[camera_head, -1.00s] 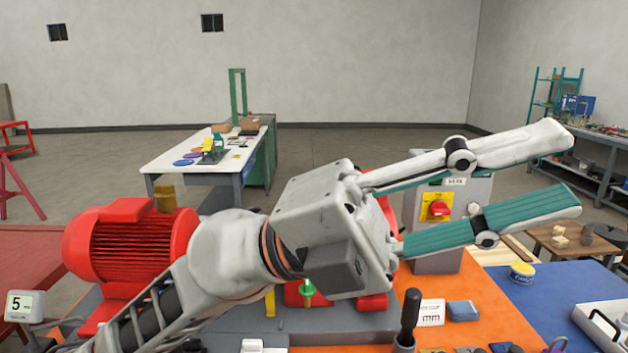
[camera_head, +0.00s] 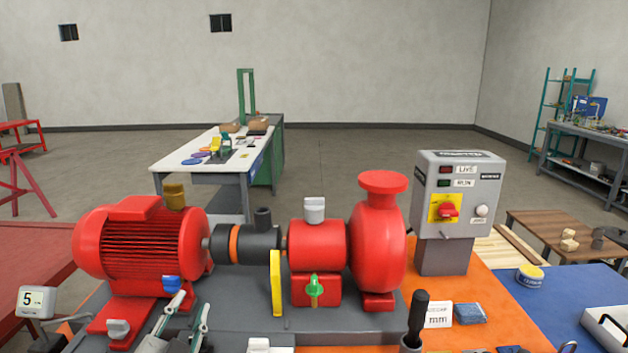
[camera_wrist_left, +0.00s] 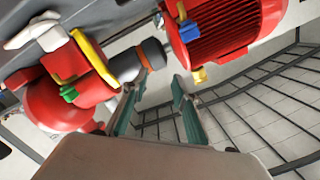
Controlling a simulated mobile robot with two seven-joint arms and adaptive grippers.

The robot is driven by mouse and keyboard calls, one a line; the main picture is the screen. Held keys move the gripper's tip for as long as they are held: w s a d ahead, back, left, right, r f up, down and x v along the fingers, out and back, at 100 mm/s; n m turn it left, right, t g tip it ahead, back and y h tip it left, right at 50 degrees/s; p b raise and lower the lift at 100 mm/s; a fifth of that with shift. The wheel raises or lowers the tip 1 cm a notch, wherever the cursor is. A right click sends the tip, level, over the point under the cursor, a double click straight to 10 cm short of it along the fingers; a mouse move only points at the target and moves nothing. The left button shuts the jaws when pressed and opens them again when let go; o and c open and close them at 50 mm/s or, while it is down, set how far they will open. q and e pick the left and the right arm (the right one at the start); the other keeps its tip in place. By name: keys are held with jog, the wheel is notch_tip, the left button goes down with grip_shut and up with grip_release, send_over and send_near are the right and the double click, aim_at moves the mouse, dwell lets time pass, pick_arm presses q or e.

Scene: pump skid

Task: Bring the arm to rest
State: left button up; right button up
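My left gripper (camera_head: 192,306) shows only by its fingers, low at the left in the head view, in front of the red motor (camera_head: 130,245). In the left wrist view its two green-padded fingers (camera_wrist_left: 157,112) stand apart with nothing between them, so it is open and empty. The red motor (camera_wrist_left: 235,38), the dark coupling (camera_wrist_left: 152,58) and the red pump (camera_wrist_left: 60,100) lie beyond the fingertips in that view. Most of the left arm is outside the head view. My right gripper is not in view.
The red pump (camera_head: 378,240) and bearing housing (camera_head: 317,245) stand on the grey skid. A control box (camera_head: 455,195) with a red switch is behind at the right. A dark-handled tool (camera_head: 417,315) stands upright in front.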

pick_arm(q)
jog(key=s+a+f+g+y, duration=0.2)
jog(key=s+a+f+g, duration=0.35)
jog(key=s+f, duration=0.5)
jog(key=s+a+f+g+y, duration=0.1)
jog(key=s+a+f+g, duration=0.5)
jog(key=s+f, duration=0.45)
jog(key=d+f+n+t+h+b, duration=0.1)
jog(key=d+f+t+h+b, duration=0.1)
jog(key=d+f, duration=0.5)
jog(key=w+d+f+n+t+h+b, duration=0.1)
jog(key=d+f+t+h+b, duration=0.2)
jog(key=d+f, duration=0.4)
notch_tip(320, 180, down, 8)
jog(key=shift+w+d+f+h+b, duration=0.2)
jog(key=shift+d+h+b, duration=0.2)
jog(key=shift+h+b, duration=0.45)
